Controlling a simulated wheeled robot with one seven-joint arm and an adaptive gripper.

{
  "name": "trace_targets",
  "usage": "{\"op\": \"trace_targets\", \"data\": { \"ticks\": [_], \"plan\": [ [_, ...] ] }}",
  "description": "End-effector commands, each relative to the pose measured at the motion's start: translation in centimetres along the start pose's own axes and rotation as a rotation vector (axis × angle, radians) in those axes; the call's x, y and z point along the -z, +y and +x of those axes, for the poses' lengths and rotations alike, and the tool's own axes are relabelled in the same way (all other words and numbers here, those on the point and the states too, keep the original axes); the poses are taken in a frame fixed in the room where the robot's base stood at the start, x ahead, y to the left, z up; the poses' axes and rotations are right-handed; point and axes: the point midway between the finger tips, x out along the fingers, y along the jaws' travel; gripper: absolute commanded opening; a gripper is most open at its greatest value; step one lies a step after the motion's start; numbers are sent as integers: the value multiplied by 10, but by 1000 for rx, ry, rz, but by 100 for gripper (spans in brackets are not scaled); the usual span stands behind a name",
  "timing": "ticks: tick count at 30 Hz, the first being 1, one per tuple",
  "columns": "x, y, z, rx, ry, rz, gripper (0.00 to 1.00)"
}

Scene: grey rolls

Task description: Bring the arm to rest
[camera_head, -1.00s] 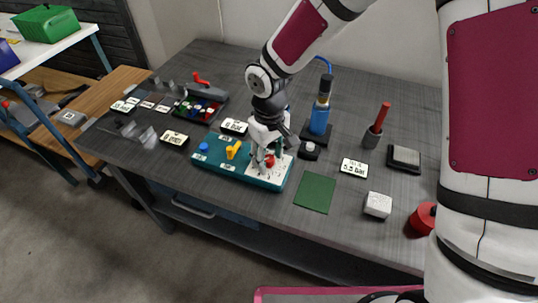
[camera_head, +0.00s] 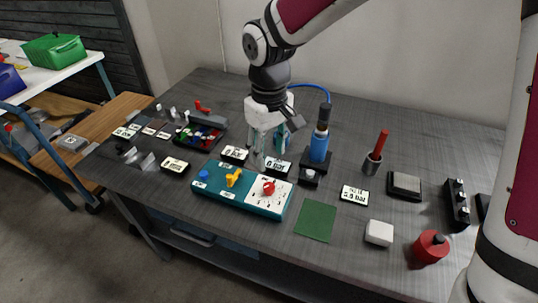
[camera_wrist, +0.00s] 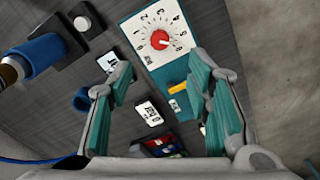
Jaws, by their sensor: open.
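My gripper (camera_head: 262,160) hangs pointing down over the grey table (camera_head: 400,160), just behind a teal control panel (camera_head: 235,203). In the wrist view my gripper (camera_wrist: 165,95) is open, its two teal-padded fingers wide apart with nothing between them. The panel carries a blue knob (camera_head: 203,175), a yellow handle (camera_head: 234,178) and a red knob (camera_head: 268,187) on a white dial. The red knob (camera_wrist: 160,40) and its numbered dial also show at the top of the wrist view, apart from the fingers.
A blue cylinder (camera_head: 319,146) with a hose stands right of my gripper. A red-handled tool (camera_head: 376,150) stands in a cup. A green mat (camera_head: 316,220), white block (camera_head: 379,233) and red canister (camera_head: 431,246) lie toward the front right. Several label plates surround the panel.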

Motion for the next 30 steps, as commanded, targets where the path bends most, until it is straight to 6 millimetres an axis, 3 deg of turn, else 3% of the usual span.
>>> {"op": "trace_targets", "data": {
  "ticks": [11,16,20,30],
  "plan": [
    [0,0,0,-1,1,1,45],
    [-15,9,-17,-35,8,33,45],
    [-49,24,-49,-93,22,106,45],
    [-165,41,-128,-197,109,370,45]
  ]
}}
